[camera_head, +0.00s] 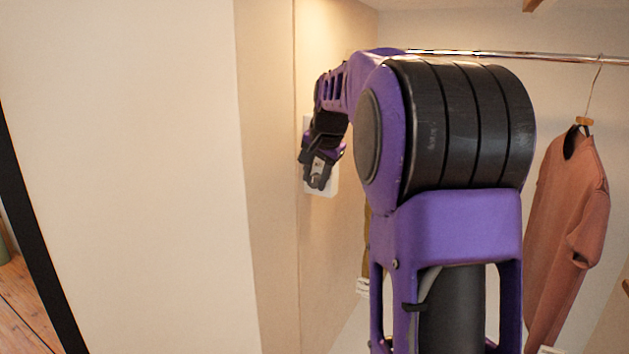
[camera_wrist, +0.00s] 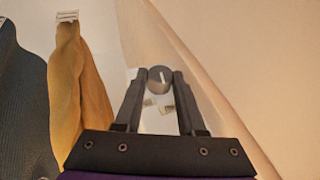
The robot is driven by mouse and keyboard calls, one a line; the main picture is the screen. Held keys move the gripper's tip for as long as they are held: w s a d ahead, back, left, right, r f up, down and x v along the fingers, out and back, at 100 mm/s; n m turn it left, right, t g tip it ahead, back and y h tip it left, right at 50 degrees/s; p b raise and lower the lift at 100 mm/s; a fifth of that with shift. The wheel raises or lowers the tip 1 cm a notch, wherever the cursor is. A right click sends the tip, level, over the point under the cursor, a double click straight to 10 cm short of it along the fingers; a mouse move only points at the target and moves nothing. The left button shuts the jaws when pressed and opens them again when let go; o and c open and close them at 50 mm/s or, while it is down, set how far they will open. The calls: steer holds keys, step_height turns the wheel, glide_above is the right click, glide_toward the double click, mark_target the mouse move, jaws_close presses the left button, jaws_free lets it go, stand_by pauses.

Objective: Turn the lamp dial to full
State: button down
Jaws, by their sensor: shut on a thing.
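The lamp dial (camera_wrist: 160,78) is a round grey knob with a pale line on its face, in the wrist view. It sits on a white wall plate (camera_wrist: 158,118). My gripper (camera_wrist: 159,76) is shut on the dial, with one dark finger at each side of it. In the head view my gripper (camera_head: 318,182) is at the wall plate (camera_head: 333,180) inside the closet; the dial is hidden there behind the gripper.
A metal rail (camera_head: 560,57) crosses the closet above my arm. A salmon shirt (camera_head: 570,220) hangs from it at the right. Mustard cloth (camera_wrist: 75,85) and dark cloth (camera_wrist: 22,100) hang left in the wrist view. A plain wall (camera_head: 120,150) fills the left.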

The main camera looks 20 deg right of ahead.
steer(key=t, duration=0.1)
steer(key=t+y, duration=0.1)
steer(key=m+t+y, duration=0.1)
steer(key=shift+s+d+f+t+b, duration=0.25)
steer(key=shift+s+d+t+b, duration=0.05)
steer(key=shift+s, duration=0.05)
steer(key=shift+s+f+m+t+y, duration=0.2)
steer(key=shift+t+y, duration=0.25)
steer(key=shift+t, duration=0.3)
steer(key=shift+w+f+m+t+y, duration=0.15)
steer(key=shift+m+t+y, duration=0.2)
steer(key=shift+t, duration=0.35)
steer(key=shift+s+f+m+t+y, duration=0.15)
steer(key=shift+t+y, duration=0.35)
steer(key=shift+t, duration=0.25)
steer(key=shift+w, duration=0.1)
steer(key=c, duration=0.8)
jaws_free()
steer(key=shift+r, duration=0.1)
